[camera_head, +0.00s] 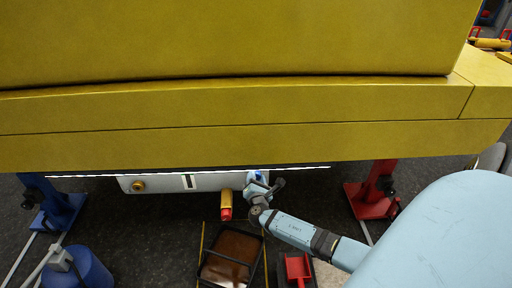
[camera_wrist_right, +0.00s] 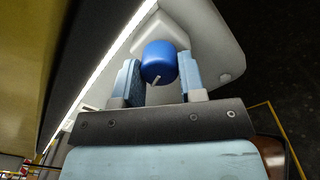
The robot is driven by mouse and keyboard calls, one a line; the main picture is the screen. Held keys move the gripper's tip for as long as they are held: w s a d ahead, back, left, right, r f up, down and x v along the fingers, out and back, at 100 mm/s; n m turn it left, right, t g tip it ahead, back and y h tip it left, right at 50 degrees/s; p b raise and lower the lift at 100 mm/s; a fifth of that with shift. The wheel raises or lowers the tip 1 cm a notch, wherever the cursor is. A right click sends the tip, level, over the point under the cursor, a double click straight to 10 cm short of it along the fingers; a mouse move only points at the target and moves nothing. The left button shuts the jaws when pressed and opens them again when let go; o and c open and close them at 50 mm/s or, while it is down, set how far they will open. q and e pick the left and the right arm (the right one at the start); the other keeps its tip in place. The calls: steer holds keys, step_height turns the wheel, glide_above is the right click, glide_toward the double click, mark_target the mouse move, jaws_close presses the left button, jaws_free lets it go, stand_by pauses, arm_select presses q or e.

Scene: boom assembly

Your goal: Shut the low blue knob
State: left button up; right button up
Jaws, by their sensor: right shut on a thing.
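The low blue knob (camera_wrist_right: 158,62) sits on a pale fitting on the white panel under the yellow boom. It fills the space between the two light blue fingers of my right gripper (camera_wrist_right: 160,80) in the right wrist view. A short pale pointer mark shows on the knob's lower face. In the head view the knob (camera_head: 257,175) is a small blue spot at the right end of the white panel, with my right gripper (camera_head: 257,187) at it, shut on it. My left gripper is not in view.
The yellow boom (camera_head: 240,105) spans overhead, close to my right arm. A yellow and red part (camera_head: 226,205) hangs from the panel just left of the gripper. A brown tray (camera_head: 231,255), a red stand (camera_head: 382,190) and a blue stand (camera_head: 57,207) are on the dark floor.

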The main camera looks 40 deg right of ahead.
steer(key=shift+r+n+p, duration=0.15)
steer(key=shift+n+p, duration=0.4)
steer(key=shift+n, duration=0.35)
steer(key=n+p, duration=0.2)
steer(key=shift+n, duration=0.4)
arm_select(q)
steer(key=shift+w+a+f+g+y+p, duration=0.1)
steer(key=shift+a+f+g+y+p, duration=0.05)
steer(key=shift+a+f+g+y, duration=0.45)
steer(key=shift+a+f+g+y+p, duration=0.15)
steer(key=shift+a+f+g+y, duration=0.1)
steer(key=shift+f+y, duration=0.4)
arm_select(e)
steer(key=shift+f+n, duration=0.2)
steer(key=shift+n, duration=0.4)
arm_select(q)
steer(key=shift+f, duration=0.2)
arm_select(e)
steer(key=o, duration=0.9)
